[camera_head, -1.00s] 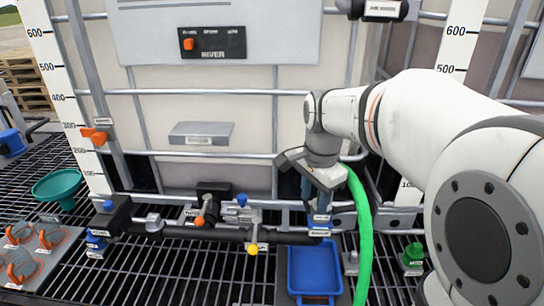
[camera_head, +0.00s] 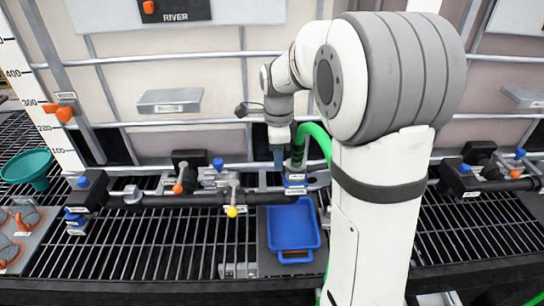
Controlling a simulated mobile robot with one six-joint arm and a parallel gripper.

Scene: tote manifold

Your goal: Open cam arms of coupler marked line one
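A blue coupler (camera_head: 295,181) with small white labels sits at the right end of the black manifold pipe (camera_head: 200,199); the label text is too small to read. A green hose (camera_head: 321,138) curves up beside it and passes behind my arm. My gripper (camera_head: 279,160) points down just above and left of the coupler. Its fingers are small and partly merge with the dark parts behind, so I cannot tell whether they are open or touching anything. The coupler's cam arms cannot be made out clearly.
A blue tray (camera_head: 292,232) lies on the black grating below the coupler. A yellow-tipped valve handle (camera_head: 233,211) and an orange-tipped one (camera_head: 178,188) stand on the pipe. A green funnel (camera_head: 28,168) is far left. Another manifold (camera_head: 490,182) is at right.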

